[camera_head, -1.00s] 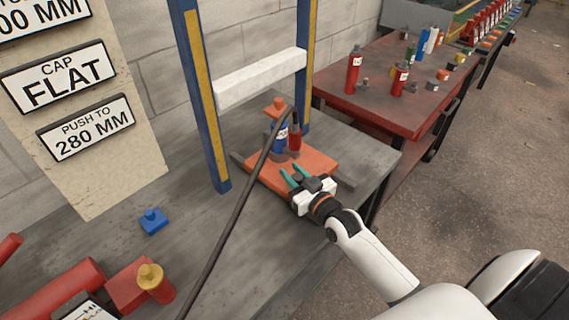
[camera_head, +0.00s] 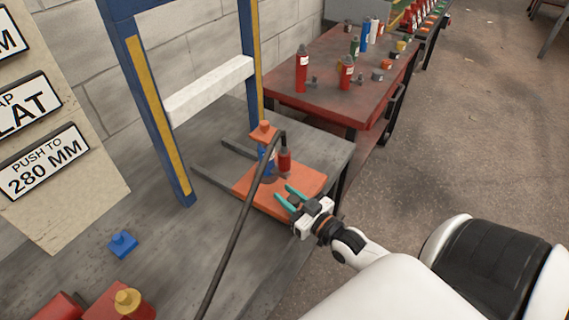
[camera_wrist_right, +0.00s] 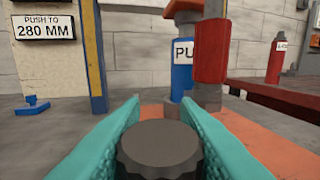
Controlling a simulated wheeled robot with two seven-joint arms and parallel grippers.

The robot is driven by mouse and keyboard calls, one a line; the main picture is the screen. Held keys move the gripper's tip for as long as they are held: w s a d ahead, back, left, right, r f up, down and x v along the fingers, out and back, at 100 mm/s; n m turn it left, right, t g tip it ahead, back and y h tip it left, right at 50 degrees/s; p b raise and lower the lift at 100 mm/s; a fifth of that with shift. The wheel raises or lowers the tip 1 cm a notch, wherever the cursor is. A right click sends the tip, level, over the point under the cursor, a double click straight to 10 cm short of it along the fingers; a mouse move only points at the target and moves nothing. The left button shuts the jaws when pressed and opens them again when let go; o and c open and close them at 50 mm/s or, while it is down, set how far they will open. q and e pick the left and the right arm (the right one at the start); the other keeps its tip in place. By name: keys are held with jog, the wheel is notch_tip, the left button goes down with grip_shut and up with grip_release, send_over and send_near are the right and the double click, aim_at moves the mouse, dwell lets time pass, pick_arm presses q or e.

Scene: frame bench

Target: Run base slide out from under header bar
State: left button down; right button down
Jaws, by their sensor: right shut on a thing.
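The orange base slide (camera_head: 255,196) lies on dark rails (camera_head: 212,182) on the grey bench. It sits forward and right of the white header bar (camera_head: 210,88), which spans two blue-and-yellow posts. On the slide stand a blue cylinder with an orange top (camera_head: 266,160) and a red cylinder (camera_head: 285,163) with a dark hose. My right gripper (camera_head: 284,192) is at the slide's front edge, shut on a dark ribbed knob (camera_wrist_right: 160,148); its teal fingers flank the knob in the wrist view. My left gripper is not in view.
A blue block (camera_head: 122,244) and red parts with a yellow knob (camera_head: 127,301) lie at left. A red table (camera_head: 340,95) with several bottles stands behind right. Open floor lies right.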

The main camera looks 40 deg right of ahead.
jog(key=c, duration=1.1)
grip_release()
jog(key=s+d, duration=0.1)
jog(key=s, duration=1.1)
jog(key=shift+d+b, duration=0.2)
jog(key=shift+b, duration=0.25)
